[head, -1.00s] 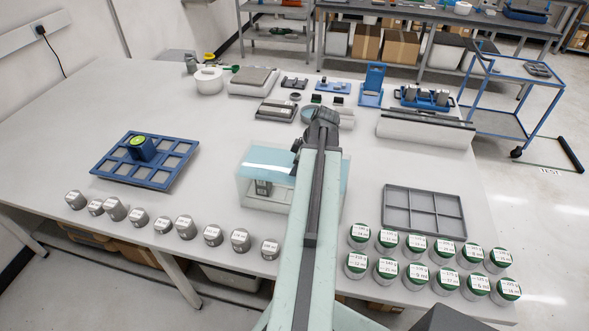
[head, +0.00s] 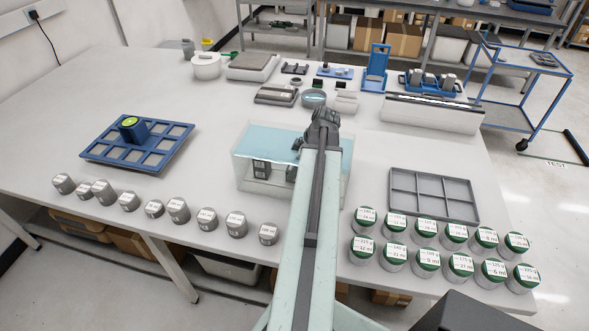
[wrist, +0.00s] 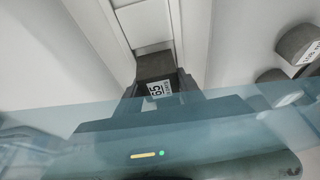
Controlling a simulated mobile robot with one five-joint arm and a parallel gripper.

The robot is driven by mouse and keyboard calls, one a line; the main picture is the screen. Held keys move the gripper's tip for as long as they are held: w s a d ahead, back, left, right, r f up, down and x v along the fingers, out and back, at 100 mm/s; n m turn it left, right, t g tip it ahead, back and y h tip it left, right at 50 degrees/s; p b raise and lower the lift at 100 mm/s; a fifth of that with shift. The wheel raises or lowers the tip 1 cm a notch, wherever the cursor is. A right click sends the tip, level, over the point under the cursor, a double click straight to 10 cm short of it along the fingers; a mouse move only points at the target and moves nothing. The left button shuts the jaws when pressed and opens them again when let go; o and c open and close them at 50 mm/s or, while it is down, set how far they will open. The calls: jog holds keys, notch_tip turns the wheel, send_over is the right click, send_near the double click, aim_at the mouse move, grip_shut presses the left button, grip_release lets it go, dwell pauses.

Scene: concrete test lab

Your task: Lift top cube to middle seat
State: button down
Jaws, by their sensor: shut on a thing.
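A clear case (head: 243,185) with a blue-tinted top stands in the middle of the table. Dark blocks with pale labels (head: 262,169) show inside it, and another dark shape (head: 291,173) shows close beside my arm; I cannot tell whether that is a cube or part of my gripper. In the wrist view, my gripper (wrist: 157,97) is shut on a dark cube (wrist: 152,68) with a white label reading 65. The tinted panel crosses the lower part of that view. My arm hides the case's right part in the head view. The middle seat cannot be made out.
A grey divided tray (head: 432,197) lies at right. Labelled grey cylinders (head: 179,210) and green-lidded jars (head: 425,262) line the front. Equipment including a white bench unit (head: 430,113) stands behind.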

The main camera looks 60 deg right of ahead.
jog(key=shift+f, duration=0.2)
dwell(0.7)
jog(key=shift+f+b, duration=0.2)
jog(key=shift+b, duration=0.25)
jog(key=shift+f, duration=0.2)
jog(key=c, duration=0.6)
grip_release()
jog(key=shift+c, duration=0.2)
jog(key=shift+r, duration=0.1)
notch_tip(320, 180, up, 18)
jog(key=p, duration=1.7)
jog(key=shift+f, duration=0.2)
jog(key=shift+s, duration=0.1)
